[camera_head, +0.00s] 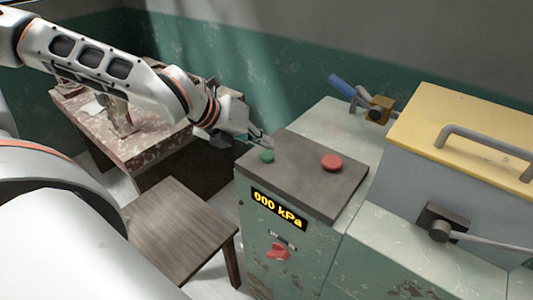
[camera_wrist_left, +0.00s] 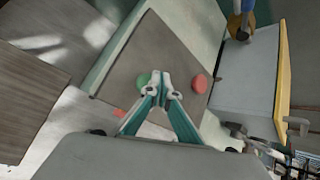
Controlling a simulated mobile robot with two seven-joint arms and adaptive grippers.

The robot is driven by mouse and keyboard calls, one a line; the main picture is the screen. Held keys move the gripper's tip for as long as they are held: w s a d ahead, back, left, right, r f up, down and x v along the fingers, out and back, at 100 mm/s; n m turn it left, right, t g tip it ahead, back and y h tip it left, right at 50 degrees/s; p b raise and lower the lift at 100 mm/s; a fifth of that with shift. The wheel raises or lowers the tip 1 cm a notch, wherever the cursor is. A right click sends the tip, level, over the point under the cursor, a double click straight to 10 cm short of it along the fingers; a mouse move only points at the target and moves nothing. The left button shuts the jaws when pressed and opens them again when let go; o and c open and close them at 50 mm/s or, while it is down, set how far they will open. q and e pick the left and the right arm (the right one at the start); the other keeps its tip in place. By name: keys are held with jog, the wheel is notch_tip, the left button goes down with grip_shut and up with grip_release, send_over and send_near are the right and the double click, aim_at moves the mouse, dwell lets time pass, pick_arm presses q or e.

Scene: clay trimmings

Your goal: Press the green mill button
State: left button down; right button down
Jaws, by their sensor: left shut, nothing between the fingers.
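The green button (camera_head: 267,156) sits on the dark sloped panel (camera_head: 300,180) on top of the mill cabinet, left of a red button (camera_head: 331,162). My left gripper (camera_head: 262,139) is shut and empty, just behind and above the green button in the head view. In the left wrist view its closed fingertips (camera_wrist_left: 160,76) overlap part of the green button (camera_wrist_left: 143,80). The red button (camera_wrist_left: 199,83) lies to their right. I cannot tell whether the fingertips touch the panel. My right gripper is not in view.
The cabinet front has a display reading 000 kPa (camera_head: 278,209) and a red knob (camera_head: 277,251). A yellow-lidded box (camera_head: 470,120) with levers stands to the right. A blue-handled lever (camera_head: 342,87) is behind. A wooden stool (camera_head: 180,230) and a worn table (camera_head: 150,143) are on the left.

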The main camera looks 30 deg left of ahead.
pick_arm(q)
jog(key=shift+f, duration=0.1)
dwell(0.5)
jog(key=shift+f+b, duration=0.3)
jog(key=shift+f, duration=0.05)
